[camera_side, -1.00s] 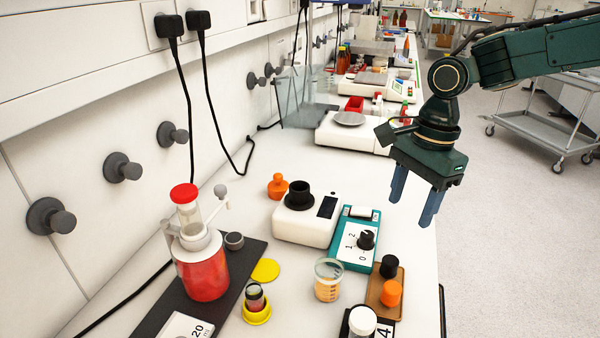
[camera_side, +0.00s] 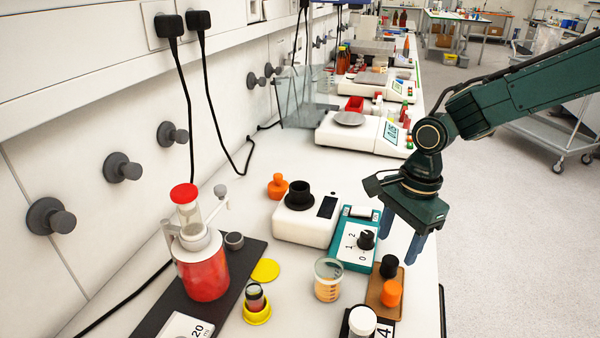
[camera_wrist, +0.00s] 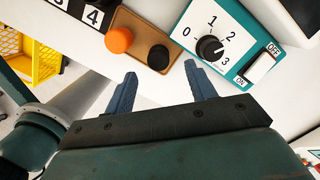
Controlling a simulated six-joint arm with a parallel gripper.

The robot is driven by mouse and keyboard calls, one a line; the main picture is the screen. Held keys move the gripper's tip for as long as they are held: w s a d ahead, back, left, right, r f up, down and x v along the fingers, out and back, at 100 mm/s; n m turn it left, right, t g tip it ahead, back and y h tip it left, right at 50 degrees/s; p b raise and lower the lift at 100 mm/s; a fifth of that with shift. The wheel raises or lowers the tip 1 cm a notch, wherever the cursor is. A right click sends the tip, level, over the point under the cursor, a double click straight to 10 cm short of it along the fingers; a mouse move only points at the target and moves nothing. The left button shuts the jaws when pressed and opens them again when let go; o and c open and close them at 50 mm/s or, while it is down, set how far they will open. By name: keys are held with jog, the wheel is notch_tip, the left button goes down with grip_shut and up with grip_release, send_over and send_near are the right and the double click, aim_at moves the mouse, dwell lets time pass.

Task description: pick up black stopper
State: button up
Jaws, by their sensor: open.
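The black stopper (camera_side: 389,266) stands on a brown tray (camera_side: 373,291), beside an orange stopper (camera_side: 391,293). In the wrist view the black stopper (camera_wrist: 158,57) shows beyond my fingertips, between their lines and nearer the left finger, with the orange stopper (camera_wrist: 119,40) to its left. My gripper (camera_side: 402,250) is open and empty, with its blue fingers pointing down. In the side view it hangs above and slightly right of the black stopper, apart from it. Nothing hides the top of the black stopper.
A teal device with a dial (camera_side: 357,239) stands close behind the tray, left of my fingers in the side view. A white-capped jar (camera_side: 362,320) stands in front of the tray and a beaker (camera_side: 327,280) to its left. The bench's right edge is near.

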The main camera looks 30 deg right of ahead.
aim_at(392, 259)
jog(key=shift+s+a+f, duration=0.1)
jog(key=shift+a+f, duration=0.1)
jog(key=shift+f, duration=0.95)
jog(key=shift+a+f, duration=0.2)
jog(key=shift+f, duration=0.95)
jog(key=shift+c, duration=0.3)
jog(key=c, duration=1)
